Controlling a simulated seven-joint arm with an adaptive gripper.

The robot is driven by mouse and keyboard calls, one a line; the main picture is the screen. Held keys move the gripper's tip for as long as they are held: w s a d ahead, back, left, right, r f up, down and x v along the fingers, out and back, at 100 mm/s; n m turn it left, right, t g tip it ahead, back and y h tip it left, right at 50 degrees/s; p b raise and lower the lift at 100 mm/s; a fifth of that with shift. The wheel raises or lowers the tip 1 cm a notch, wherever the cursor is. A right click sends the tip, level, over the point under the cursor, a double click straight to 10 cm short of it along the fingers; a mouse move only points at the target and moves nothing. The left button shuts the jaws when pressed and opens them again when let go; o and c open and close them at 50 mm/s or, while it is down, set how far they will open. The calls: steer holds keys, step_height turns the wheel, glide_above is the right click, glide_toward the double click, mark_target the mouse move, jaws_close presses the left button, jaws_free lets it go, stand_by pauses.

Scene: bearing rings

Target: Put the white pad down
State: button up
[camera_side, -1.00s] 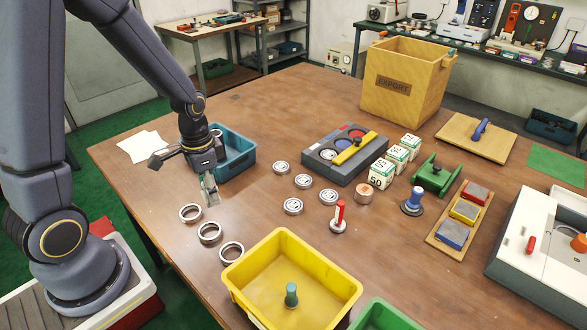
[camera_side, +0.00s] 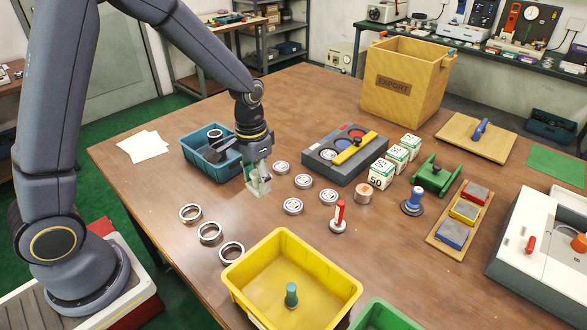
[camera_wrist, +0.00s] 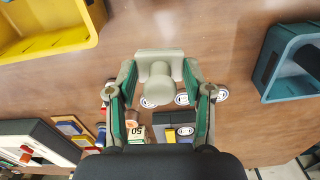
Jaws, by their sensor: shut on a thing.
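My gripper (camera_side: 258,182) points down over the table, just right of the blue bin. In the wrist view my gripper (camera_wrist: 160,95) has its green-lined fingers on either side of a pale, off-white piece with a rectangular plate and a round knob, which I take as the white pad (camera_wrist: 160,56). The fingers are shut on it. In the side view the white pad (camera_side: 258,187) shows as a pale shape between the fingertips, low over the tabletop. I cannot tell whether it touches the table.
The blue bin (camera_side: 203,168) stands left of my gripper. Several white-faced bearings (camera_side: 303,181) lie close on its right. Steel rings (camera_side: 209,233) lie toward the front left, near the yellow bin (camera_side: 232,276). White paper sheets (camera_side: 144,146) lie at the left edge.

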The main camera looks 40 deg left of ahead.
steer(key=s+a+f+m, duration=0.1)
steer(key=s+a+m, duration=0.1)
steer(key=s+a, duration=0.5)
steer(key=s, duration=0.2)
steer(key=shift+s+f, duration=0.15)
steer(key=shift+s, duration=0.15)
steer(key=shift+w, duration=0.1)
glide_above(251, 203)
steer(key=s, duration=0.1)
step_height(251, 203, down, 9)
steer(key=shift+s+d+r, duration=0.1)
steer(key=shift+d, duration=0.05)
steer(key=f, duration=0.1)
steer(key=w+f, duration=0.1)
steer(key=f, duration=0.1)
steer(key=shift+f, duration=0.45)
steer(key=shift+f, duration=0.2)
